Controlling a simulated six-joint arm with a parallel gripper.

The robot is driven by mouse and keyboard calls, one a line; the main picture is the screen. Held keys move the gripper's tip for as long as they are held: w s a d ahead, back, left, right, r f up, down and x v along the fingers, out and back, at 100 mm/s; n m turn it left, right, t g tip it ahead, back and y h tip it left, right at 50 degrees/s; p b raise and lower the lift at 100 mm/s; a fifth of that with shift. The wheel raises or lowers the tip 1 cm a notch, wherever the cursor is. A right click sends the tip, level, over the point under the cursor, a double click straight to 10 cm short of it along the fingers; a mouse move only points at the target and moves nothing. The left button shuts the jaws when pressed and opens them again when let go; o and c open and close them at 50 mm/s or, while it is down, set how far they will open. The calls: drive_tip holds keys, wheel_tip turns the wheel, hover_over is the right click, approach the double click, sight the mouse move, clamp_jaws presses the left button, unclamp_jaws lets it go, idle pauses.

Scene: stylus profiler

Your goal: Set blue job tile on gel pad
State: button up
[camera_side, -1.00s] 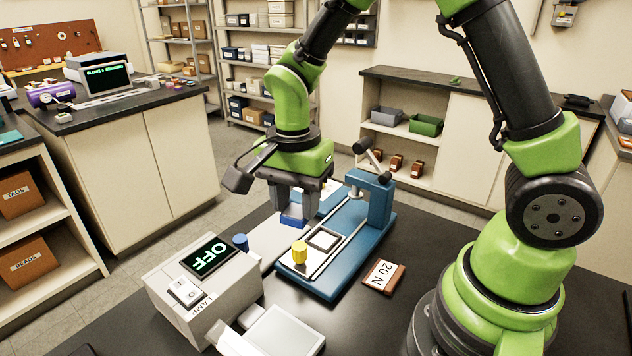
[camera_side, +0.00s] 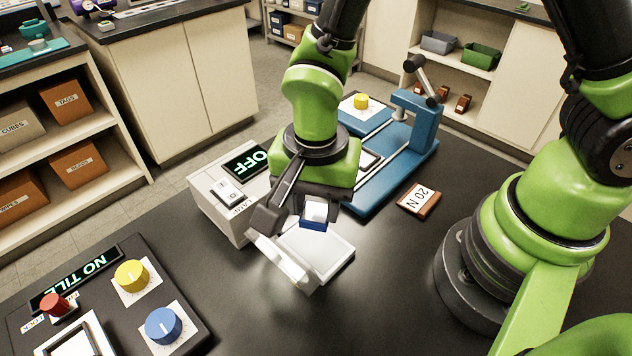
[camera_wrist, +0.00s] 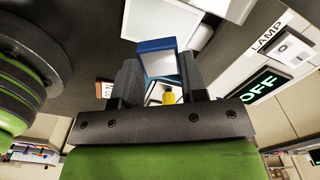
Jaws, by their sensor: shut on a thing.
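My gripper (camera_side: 314,204) is shut on the blue job tile (camera_side: 313,222), which has blue sides and a pale face. In the wrist view the tile (camera_wrist: 158,48) sits between the two fingers. The tile hangs over the rear part of a white open case with a pale square pad (camera_side: 328,250), which I take for the gel pad. Its lid (camera_side: 280,258) is raised at the left. In the wrist view the pad (camera_wrist: 160,22) lies beyond the tile. A gap seems to separate tile and pad; contact cannot be told.
The lamp box (camera_side: 222,222), reading OFF, stands left of my gripper. Behind is the blue profiler frame (camera_side: 420,150) with its lever. A 20 N block (camera_side: 418,199) lies to the right. A NO TILE console (camera_side: 190,318) is front left. Bare bench lies in front of the case.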

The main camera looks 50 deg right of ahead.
sight(316, 212)
drive_tip(key=shift+f, duration=0.1)
drive_tip(key=shift+f, duration=2.4)
drive_tip(key=shift+f, duration=0.35)
drive_tip(key=shift+f, duration=0.25)
drive_tip(key=o, duration=1.3)
drive_tip(key=shift+c, duration=0.6)
drive_tip(key=shift+r, duration=0.1)
